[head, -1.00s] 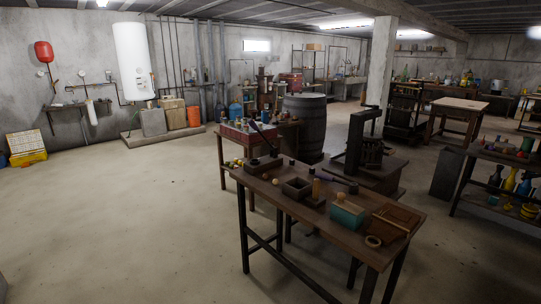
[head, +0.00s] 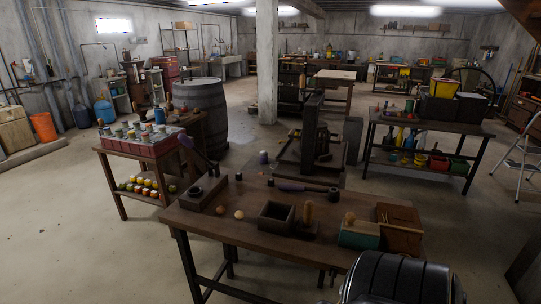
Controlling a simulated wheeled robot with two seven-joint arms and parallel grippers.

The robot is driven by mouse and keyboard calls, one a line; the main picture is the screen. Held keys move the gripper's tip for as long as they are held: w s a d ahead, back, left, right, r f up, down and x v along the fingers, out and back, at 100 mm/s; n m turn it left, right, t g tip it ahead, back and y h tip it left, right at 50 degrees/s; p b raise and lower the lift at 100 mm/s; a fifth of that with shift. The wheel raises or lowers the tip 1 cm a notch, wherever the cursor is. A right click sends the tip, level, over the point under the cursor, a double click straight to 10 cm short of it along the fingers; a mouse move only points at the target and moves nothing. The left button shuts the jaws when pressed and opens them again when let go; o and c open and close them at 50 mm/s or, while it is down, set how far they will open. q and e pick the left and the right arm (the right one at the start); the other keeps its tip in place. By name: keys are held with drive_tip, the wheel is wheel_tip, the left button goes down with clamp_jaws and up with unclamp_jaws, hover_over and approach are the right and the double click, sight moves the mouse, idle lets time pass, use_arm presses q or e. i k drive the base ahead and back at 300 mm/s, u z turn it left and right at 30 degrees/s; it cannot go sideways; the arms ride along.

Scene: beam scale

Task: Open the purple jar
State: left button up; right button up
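A small purple cylinder (head: 263,157) stands just behind the far edge of the front wooden table, near the dark press-like frame. It may be the purple jar, but it is too small to tell its lid. A red crate (head: 140,147) of small jars with coloured tops stands on the left table; single colours there are hard to make out. No gripper shows in the head view.
The front table (head: 235,232) holds a purple-handled tool (head: 300,187), an open dark box (head: 277,217), a teal box (head: 359,236) and a brown box (head: 399,229). A barrel (head: 202,112) stands behind. The floor at left is clear.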

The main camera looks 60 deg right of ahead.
sight(263, 160)
drive_tip(key=z, duration=0.7)
drive_tip(key=i, duration=1.1)
drive_tip(key=z, duration=1.15)
drive_tip(key=i, duration=0.25)
drive_tip(key=z, duration=0.1)
